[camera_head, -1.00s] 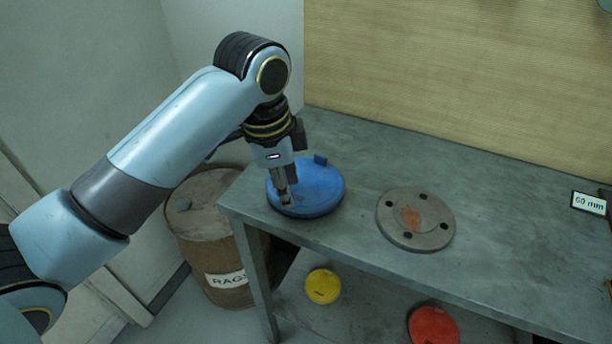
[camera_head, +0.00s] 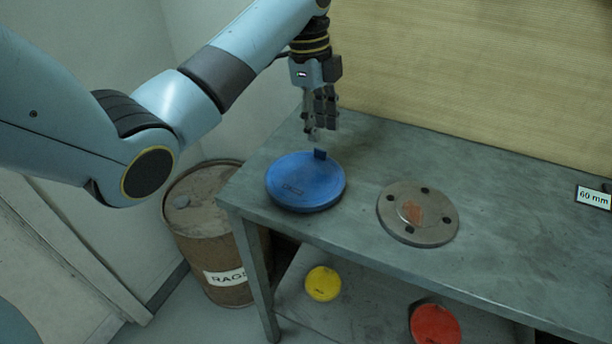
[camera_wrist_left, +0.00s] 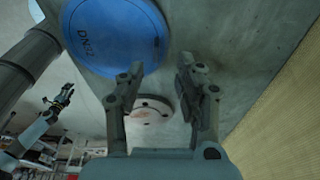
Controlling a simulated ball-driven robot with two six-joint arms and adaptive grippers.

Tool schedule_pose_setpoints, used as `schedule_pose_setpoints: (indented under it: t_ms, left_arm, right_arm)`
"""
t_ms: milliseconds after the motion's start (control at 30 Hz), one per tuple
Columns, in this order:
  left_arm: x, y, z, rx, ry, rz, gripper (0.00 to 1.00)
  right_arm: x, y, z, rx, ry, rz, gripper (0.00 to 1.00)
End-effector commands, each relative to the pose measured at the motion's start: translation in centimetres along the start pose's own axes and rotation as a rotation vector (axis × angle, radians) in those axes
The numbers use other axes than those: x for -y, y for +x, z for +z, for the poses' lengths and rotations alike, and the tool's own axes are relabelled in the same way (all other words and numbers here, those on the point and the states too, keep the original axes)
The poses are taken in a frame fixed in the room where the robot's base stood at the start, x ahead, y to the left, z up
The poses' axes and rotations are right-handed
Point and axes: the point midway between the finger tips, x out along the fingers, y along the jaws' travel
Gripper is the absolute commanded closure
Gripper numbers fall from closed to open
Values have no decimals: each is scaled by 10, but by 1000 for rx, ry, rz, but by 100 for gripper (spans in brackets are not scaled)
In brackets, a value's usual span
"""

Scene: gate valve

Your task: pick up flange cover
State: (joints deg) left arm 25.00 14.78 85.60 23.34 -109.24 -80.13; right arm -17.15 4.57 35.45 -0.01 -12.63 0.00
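The blue flange cover (camera_head: 303,183), a round disc with a small tab at its back edge, lies flat at the left end of the workbench. It also shows in the left wrist view (camera_wrist_left: 115,32), with lettering on its face. My left gripper (camera_head: 318,138) points down behind the cover, close to the tab and apparently above it. Its fingers (camera_wrist_left: 158,85) stand apart with nothing between them. My right gripper (camera_wrist_left: 62,97) shows small at the left of the left wrist view, away from the cover; its finger state is unclear.
A grey flange (camera_head: 418,214) with bolt holes and a rusty patch lies right of the cover on the grey workbench (camera_head: 500,240). A 60 mm sign (camera_head: 593,197) stands at the right. Yellow (camera_head: 323,284) and red (camera_head: 434,325) discs lie below. A rusty drum (camera_head: 205,232) stands left.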

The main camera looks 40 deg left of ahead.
Motion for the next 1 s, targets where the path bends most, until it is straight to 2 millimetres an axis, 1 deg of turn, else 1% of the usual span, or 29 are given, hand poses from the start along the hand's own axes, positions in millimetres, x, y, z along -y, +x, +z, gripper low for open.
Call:
schedule_pose_setpoints:
  t_ms: [100,200,300,567,800,833,1000]
  left_arm:
    - [-4,18,0,-2,-1,5,65]
    - [-5,34,0,-1,-1,4,65]
    - [-5,44,1,-1,-1,2,65]
    - [-5,47,1,0,-1,0,65]
    - [-5,46,1,0,-1,0,97]
    - [-5,46,1,0,-1,0,100]
    - [-5,46,1,0,-1,1,100]
  right_arm:
    - [-2,-6,-1,-1,-1,2,60]
    - [-3,-7,-1,-1,-1,2,60]
    - [-3,-7,-1,-1,-1,3,60]
    - [-3,-7,-1,-2,-1,2,60]
    - [-2,-7,-1,-2,-1,2,60]
    - [-2,-7,-1,-2,-1,2,60]
    - [-1,-7,-1,-2,0,0,60]
